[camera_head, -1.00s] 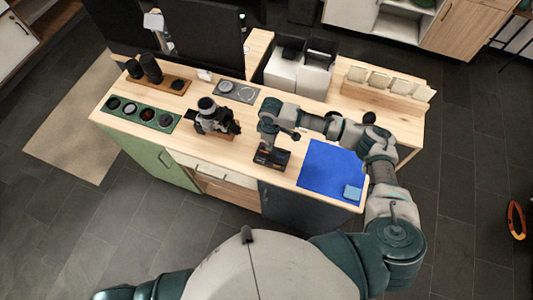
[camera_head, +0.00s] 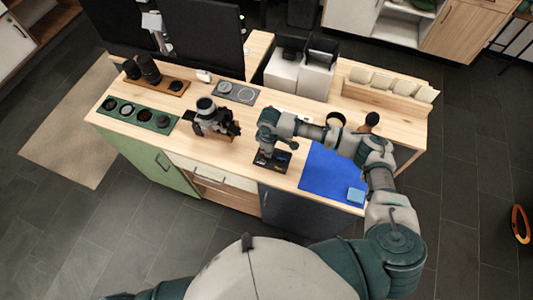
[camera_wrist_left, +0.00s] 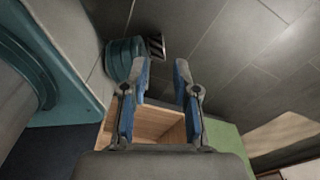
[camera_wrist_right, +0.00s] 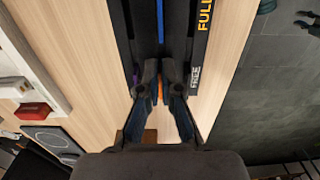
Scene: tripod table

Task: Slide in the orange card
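A black slotted holder (camera_head: 284,168) stands near the front edge of the table, left of the blue mat. It fills the top of the right wrist view (camera_wrist_right: 206,50), with pale and yellow lettering on its side and a blue card (camera_wrist_right: 146,25) in it. My right gripper (camera_wrist_right: 160,72) is low at the holder, its fingertips close together. A small strip of the orange card (camera_wrist_right: 160,93) shows between the fingers; how deep it sits in its slot is hidden. My left gripper (camera_wrist_left: 161,68) is open and empty, in front of the cabinet.
A blue mat (camera_head: 328,172) with a light blue block (camera_head: 355,195) lies right of the holder. A microscope-like device (camera_head: 212,120) stands to the left. A green tray (camera_head: 137,115) lies at the far left. Bare wood separates the device from the holder.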

